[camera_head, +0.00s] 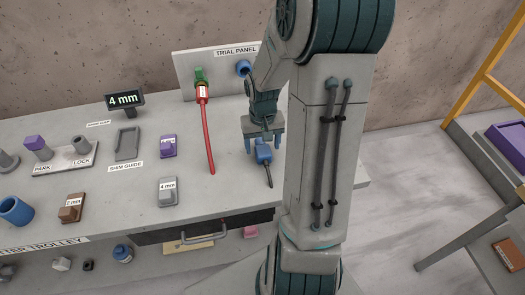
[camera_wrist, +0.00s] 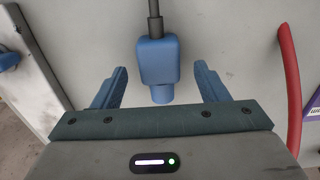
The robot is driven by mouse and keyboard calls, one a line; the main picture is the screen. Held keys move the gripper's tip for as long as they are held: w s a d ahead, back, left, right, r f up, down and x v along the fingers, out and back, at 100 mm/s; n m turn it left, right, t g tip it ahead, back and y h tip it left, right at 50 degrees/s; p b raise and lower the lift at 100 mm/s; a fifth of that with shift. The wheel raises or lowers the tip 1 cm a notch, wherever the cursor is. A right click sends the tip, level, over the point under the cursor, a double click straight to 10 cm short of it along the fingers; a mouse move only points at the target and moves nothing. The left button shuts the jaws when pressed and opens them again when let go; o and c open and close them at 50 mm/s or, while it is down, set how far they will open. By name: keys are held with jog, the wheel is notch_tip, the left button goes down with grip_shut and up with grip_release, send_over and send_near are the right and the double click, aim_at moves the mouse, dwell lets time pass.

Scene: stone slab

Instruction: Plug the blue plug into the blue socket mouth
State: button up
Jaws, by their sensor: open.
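The blue plug (camera_head: 264,156) with a dark cable lies on the slab below my gripper (camera_head: 263,143). In the wrist view the plug (camera_wrist: 158,60) sits in front of my gripper (camera_wrist: 160,84), its narrow round end between the two blue fingers, with a gap on both sides. The fingers are open and hold nothing. The blue socket mouth (camera_head: 243,67) is on the upright trial panel (camera_head: 220,87), partly beside my arm. A blue shape (camera_wrist: 8,58) at the wrist view's left edge looks like this socket.
Purple (camera_head: 168,146) and grey (camera_head: 168,190) blocks stand further left. My arm hides the slab's right part.

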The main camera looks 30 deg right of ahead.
jog(key=shift+f, duration=1.35)
jog(key=c, duration=1.1)
jog(key=shift+r, duration=0.1)
jog(key=shift+r, duration=0.4)
notch_tip(320, 180, up, 4)
jog(key=shift+s+d+f, duration=0.1)
jog(key=shift+s+f, duration=0.05)
jog(key=shift+f, duration=0.1)
jog(key=s+d+r, duration=0.5)
jog(key=s+r, duration=0.1)
jog(key=s, duration=0.3)
jog(key=w+p, duration=0.1)
jog(key=w, duration=0.7)
jog(key=w+p, duration=0.2)
jog(key=w, duration=0.6)
jog(key=w+a+p, duration=0.1)
jog(key=w, duration=0.7)
jog(key=shift+f+p, duration=0.2)
jog(key=shift+p, duration=0.1)
